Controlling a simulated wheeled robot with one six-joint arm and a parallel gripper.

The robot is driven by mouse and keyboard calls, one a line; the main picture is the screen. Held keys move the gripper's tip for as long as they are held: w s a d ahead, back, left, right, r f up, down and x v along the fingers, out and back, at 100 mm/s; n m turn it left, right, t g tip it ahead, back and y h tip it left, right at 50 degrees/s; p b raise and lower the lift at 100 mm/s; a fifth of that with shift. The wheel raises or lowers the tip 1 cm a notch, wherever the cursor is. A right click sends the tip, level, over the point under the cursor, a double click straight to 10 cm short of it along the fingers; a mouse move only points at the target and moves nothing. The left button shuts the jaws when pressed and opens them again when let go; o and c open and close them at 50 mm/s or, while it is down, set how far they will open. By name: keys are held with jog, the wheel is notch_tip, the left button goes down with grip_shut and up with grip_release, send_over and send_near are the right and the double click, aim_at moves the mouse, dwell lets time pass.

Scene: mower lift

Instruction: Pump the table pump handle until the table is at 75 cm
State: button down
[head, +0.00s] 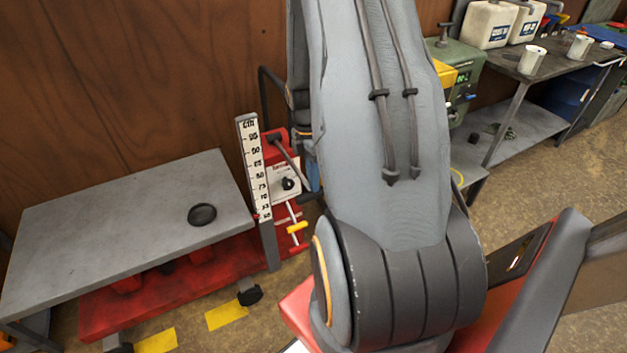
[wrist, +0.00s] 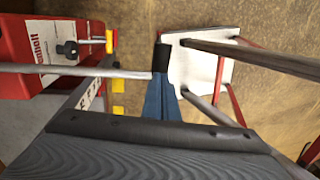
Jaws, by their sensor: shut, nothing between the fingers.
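The lift table (head: 110,215) has a grey top over a red base, at left in the head view. Its white cm scale (head: 254,165) stands at the table's right corner; a small red mark shows near the bottom of the scale, around 60. The red pump unit (head: 278,150) is behind it. The pump handle is a grey rod (wrist: 110,72) with a black grip (wrist: 163,57) in the wrist view. My gripper (wrist: 162,80) has blue fingers, shut and empty, with the tips at the black grip; I cannot tell whether they touch. In the head view my arm hides most of the gripper.
A yellow-ended lever (head: 297,227) sits low on the pump unit. A black disc (head: 202,214) lies on the table top. A workbench (head: 515,70) with white canisters (head: 488,24) stands at back right. A white-topped red stand (wrist: 205,72) is near the gripper.

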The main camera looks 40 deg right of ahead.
aim_at(313, 198)
notch_tip(313, 198, down, 14)
jog(key=b, duration=0.5)
jog(key=shift+w+a, duration=0.15)
jog(key=shift+w, duration=0.25)
jog(key=r+p, duration=0.1)
jog(key=r, duration=0.1)
jog(key=r+p, duration=0.3)
jog(key=r, duration=0.1)
jog(key=shift+d, duration=0.3)
jog(key=r, duration=0.3)
jog(key=s+r+b, duration=0.1)
jog(key=r, duration=0.2)
jog(key=s+r, duration=0.1)
jog(key=r, duration=0.2)
jog(key=shift+a+b, duration=0.3)
jog(key=shift+b, duration=0.1)
